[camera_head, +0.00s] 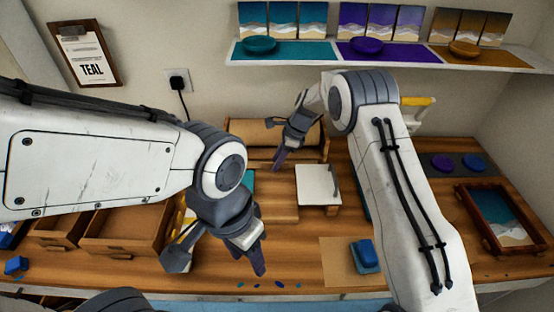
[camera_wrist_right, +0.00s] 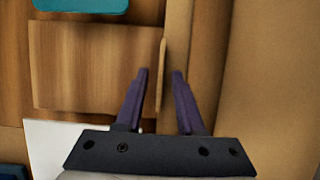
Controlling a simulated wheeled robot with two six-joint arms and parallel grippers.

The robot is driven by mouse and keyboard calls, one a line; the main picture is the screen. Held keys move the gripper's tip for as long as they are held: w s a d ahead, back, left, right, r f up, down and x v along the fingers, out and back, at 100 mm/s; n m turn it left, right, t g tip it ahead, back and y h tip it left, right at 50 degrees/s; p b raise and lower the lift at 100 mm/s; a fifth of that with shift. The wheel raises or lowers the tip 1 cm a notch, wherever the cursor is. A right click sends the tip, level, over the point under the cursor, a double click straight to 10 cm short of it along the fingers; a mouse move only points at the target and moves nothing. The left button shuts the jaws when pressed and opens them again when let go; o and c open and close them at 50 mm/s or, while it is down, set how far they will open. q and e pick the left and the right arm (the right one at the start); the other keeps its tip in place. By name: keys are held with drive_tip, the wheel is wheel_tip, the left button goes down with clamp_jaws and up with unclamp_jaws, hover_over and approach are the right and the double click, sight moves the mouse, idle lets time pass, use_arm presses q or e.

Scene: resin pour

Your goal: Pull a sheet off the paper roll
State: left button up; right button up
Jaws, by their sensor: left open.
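The paper roll (camera_head: 250,130) is a tan-brown cylinder lying at the back of the wooden table; in the right wrist view its long curved side (camera_wrist_right: 275,80) fills the right. A thin tan edge (camera_wrist_right: 162,60), perhaps the paper's free end, runs along the roll in that view. My right gripper (camera_head: 280,158) points down just in front of the roll. Its purple fingers (camera_wrist_right: 160,75) are apart, with the thin edge showing in line with the gap; I cannot tell whether they touch it. My left gripper (camera_head: 220,262) is open and empty over the table's front.
A white square board (camera_head: 313,188) lies right of the right gripper. A blue block (camera_head: 366,253) sits on a brown sheet (camera_head: 335,255). Open wooden boxes (camera_head: 125,240) stand at left. A framed picture (camera_head: 500,215) and round coasters (camera_head: 442,163) are at right. A shelf (camera_head: 300,63) hangs above.

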drive_tip(key=shift+a+f, duration=0.1)
drive_tip(key=shift+f, duration=0.1)
clamp_jaws()
idle(1.4)
